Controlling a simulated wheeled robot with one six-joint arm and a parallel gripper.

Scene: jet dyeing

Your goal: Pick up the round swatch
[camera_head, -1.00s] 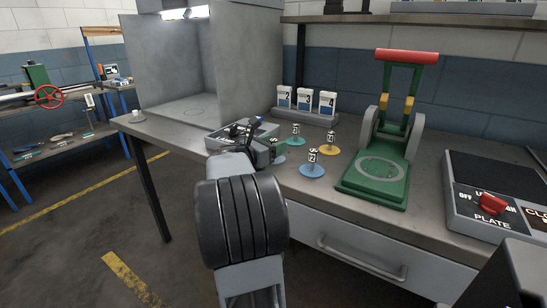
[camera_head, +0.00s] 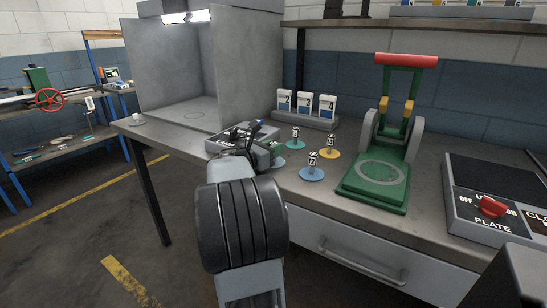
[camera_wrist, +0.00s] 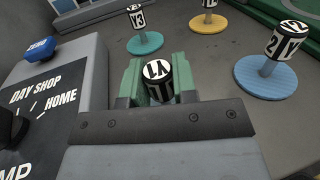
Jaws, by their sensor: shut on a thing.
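My gripper (camera_wrist: 158,88) has its green jaws shut on the black-and-white labelled knob of a round swatch (camera_wrist: 160,70) in the wrist view. The swatch's disc is hidden beneath the jaws, and I cannot tell whether it is lifted. Beyond are a teal swatch marked Y3 (camera_wrist: 144,43), a yellow swatch (camera_wrist: 208,22) and a blue swatch marked Y2 (camera_wrist: 265,80). In the head view the teal (camera_head: 293,144), yellow (camera_head: 329,153) and blue (camera_head: 312,174) swatches stand on the bench. My wrist mostly hides the gripper there.
A control box (camera_wrist: 50,105) stands close to the left of the jaws. A green press (camera_head: 375,190) stands right of the swatches, with a plate switch box (camera_head: 480,228) farther right. Numbered white packs (camera_head: 306,104) stand behind. A grey booth (camera_head: 170,70) is at left.

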